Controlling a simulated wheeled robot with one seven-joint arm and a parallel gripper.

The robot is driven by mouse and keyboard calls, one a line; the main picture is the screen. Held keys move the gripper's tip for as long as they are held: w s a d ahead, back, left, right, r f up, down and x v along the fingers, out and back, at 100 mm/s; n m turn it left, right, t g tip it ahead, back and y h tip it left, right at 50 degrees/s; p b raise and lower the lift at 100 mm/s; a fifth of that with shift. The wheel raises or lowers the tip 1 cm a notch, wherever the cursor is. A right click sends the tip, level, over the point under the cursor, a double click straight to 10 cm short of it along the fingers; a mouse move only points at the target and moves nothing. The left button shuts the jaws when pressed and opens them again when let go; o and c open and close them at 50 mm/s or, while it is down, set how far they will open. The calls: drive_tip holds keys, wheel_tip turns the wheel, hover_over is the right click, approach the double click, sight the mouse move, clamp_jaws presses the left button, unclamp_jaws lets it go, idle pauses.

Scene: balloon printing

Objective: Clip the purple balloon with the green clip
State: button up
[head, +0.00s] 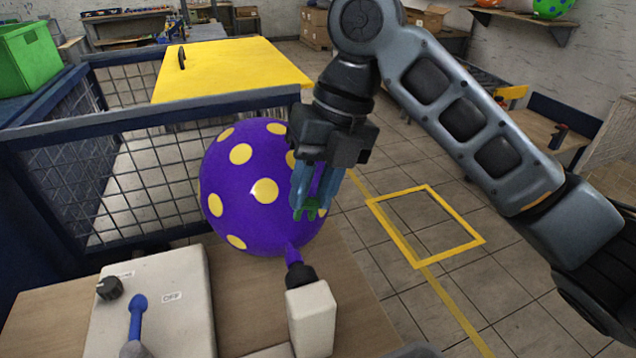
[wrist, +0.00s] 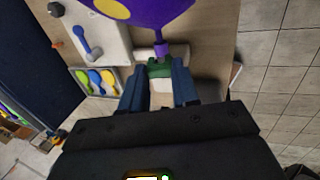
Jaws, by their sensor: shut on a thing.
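The purple balloon (head: 250,190) with yellow spots is inflated, its neck (head: 291,254) on the black tip of a white nozzle (head: 312,318) at the wooden table. My gripper (head: 312,205) points down in front of the balloon's right side, shut on the green clip (head: 308,209). In the wrist view the green clip (wrist: 160,69) sits between the blue fingertips, close to the balloon's purple neck (wrist: 161,49). Whether the clip touches the neck cannot be told. In the head view the clip appears above and slightly right of the neck.
A white control box (head: 152,305) with a black knob and blue lever (head: 137,310) stands at the left. A tray of colored clips (wrist: 98,80) shows in the wrist view. A mesh fence (head: 110,170) stands behind the balloon. The floor at the right is open.

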drive_tip(key=shift+w+b+x, duration=0.15)
drive_tip(key=shift+b+x, duration=0.2)
drive_tip(key=shift+x, duration=0.4)
drive_tip(key=shift+w+b+x, duration=0.2)
drive_tip(key=shift+b+x, duration=0.15)
drive_tip(key=shift+x, duration=0.35)
drive_tip(key=shift+b+x, duration=0.7)
drive_tip(key=shift+x, duration=0.65)
drive_tip(key=shift+b+x, duration=1.15)
drive_tip(key=shift+x, duration=0.45)
drive_tip(key=shift+a+r, duration=0.1)
drive_tip(key=shift+a, duration=0.05)
drive_tip(key=o, duration=0.9)
drive_tip(key=shift+o, duration=0.2)
drive_tip(key=shift+r, duration=0.1)
drive_tip(key=p, duration=0.5)
approach(291, 247)
drive_tip(key=shift+v, duration=1.05)
